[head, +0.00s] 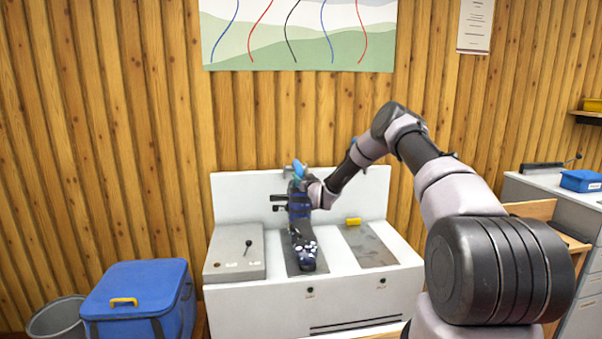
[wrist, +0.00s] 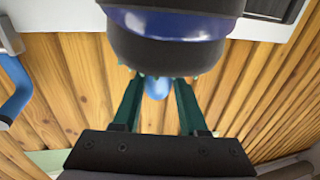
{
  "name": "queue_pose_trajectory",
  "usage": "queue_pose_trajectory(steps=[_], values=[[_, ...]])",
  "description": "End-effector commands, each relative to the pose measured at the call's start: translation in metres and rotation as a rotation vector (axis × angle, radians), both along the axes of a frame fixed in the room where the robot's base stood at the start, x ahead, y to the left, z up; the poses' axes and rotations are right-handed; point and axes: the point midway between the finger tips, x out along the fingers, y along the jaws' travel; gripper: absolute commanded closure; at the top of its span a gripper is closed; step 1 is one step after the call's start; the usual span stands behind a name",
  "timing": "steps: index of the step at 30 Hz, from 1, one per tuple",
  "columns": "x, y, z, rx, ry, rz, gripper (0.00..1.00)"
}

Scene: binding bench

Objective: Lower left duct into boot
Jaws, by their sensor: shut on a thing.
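A dark navy boot (head: 308,252) with pale buckles stands on the bench's middle plate, its toe toward me. Its dark cuff with a blue band (wrist: 180,22) fills the top of the wrist view, which is upside down. The blue left duct (head: 299,171) shows just above the cuff; a rounded blue part of it (wrist: 157,88) shows between my fingers. My gripper (wrist: 158,85) is shut on the left duct, at the cuff's back. My fingertips and the duct's lower end are partly hidden by the boot. A second blue duct (wrist: 15,95) is off to the side.
The white bench (head: 250,308) has a raised back panel. A grey box with a small lever (head: 235,255) is at left; a yellow block (head: 353,221) lies at right. A blue cooler (head: 135,290) and a bin (head: 58,318) stand left of the bench. The wooden wall is close behind.

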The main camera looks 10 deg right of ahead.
Motion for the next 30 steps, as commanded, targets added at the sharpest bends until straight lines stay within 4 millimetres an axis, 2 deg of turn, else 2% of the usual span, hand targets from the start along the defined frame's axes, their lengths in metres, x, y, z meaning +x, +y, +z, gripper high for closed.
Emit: queue_pose_trajectory(steps=[6,21,22,23,24,30], values=[[-0.0001,0.0004,-0.0096,0.0,-0.054,0.0,1.0],[-0.0001,0.0002,-0.0121,-0.001,-0.067,0.0,1.0],[-0.0001,0.0001,-0.0121,-0.001,-0.067,0.0,0.46],[-0.0001,0.0001,-0.012,-0.001,-0.067,0.0,0.35],[0.0,0.0001,-0.0118,-0.001,-0.068,0.0,0.28],[0.0002,0.0,-0.0109,-0.001,-0.07,0.0,0.28]])
